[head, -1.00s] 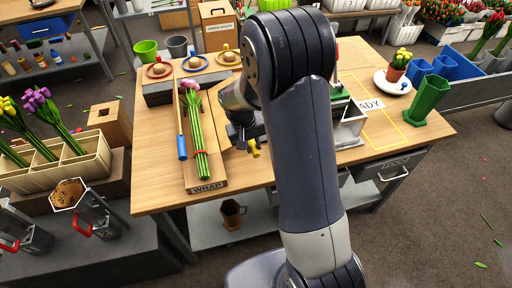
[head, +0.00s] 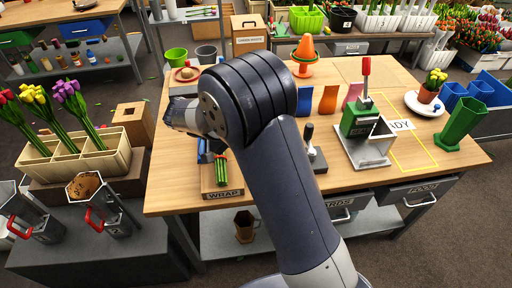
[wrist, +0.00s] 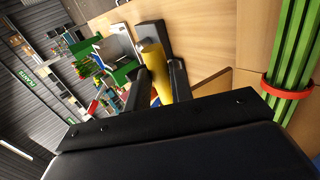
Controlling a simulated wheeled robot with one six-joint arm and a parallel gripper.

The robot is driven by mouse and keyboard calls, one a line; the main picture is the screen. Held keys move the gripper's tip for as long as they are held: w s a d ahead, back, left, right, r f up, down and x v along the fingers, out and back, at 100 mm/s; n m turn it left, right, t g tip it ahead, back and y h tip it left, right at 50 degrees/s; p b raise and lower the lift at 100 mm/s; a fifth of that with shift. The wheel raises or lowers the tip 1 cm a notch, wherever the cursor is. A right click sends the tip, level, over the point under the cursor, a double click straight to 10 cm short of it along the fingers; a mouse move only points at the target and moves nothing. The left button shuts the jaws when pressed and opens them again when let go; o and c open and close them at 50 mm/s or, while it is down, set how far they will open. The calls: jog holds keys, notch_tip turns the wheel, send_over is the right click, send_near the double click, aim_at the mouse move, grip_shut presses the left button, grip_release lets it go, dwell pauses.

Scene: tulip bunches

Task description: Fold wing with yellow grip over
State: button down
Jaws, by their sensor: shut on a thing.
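In the wrist view, the yellow grip (wrist: 153,62) sits between the two dark fingers of my gripper (wrist: 162,82), which is shut on it. A tan panel edge (wrist: 207,92) shows beside the fingers; I cannot tell how far the wing is turned. Green stems (wrist: 297,45) with a red band (wrist: 286,91) lie at the right of that view. In the head view, my arm covers most of the wrap board (head: 222,194). Only the stem ends (head: 221,167) show there, and the fingers, yellow grip and wing are hidden.
A green-and-grey device with a red handle (head: 362,120) stands right of the wrap board. A green holder (head: 460,122) and a potted plant (head: 430,88) stand at the table's right. A cream divided box of tulips (head: 75,160) is at the left.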

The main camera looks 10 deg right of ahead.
jog(key=shift+s+a+f, duration=0.1)
jog(key=shift+a+f, duration=0.1)
jog(key=shift+a, duration=0.3)
jog(key=shift+s+a+f, duration=0.1)
jog(key=shift+a+f, duration=0.1)
jog(key=shift+a, duration=0.25)
jog(key=c, duration=1.3)
grip_release()
jog(key=shift+w+a, duration=0.1)
jog(key=shift+a, duration=0.1)
jog(key=shift+o, duration=0.2)
jog(key=shift+w+r, duration=0.1)
jog(key=shift+r, duration=0.1)
jog(key=b+v, duration=0.1)
jog(key=v, duration=0.9)
jog(key=shift+a+r, duration=0.15)
jog(key=shift+r, duration=0.15)
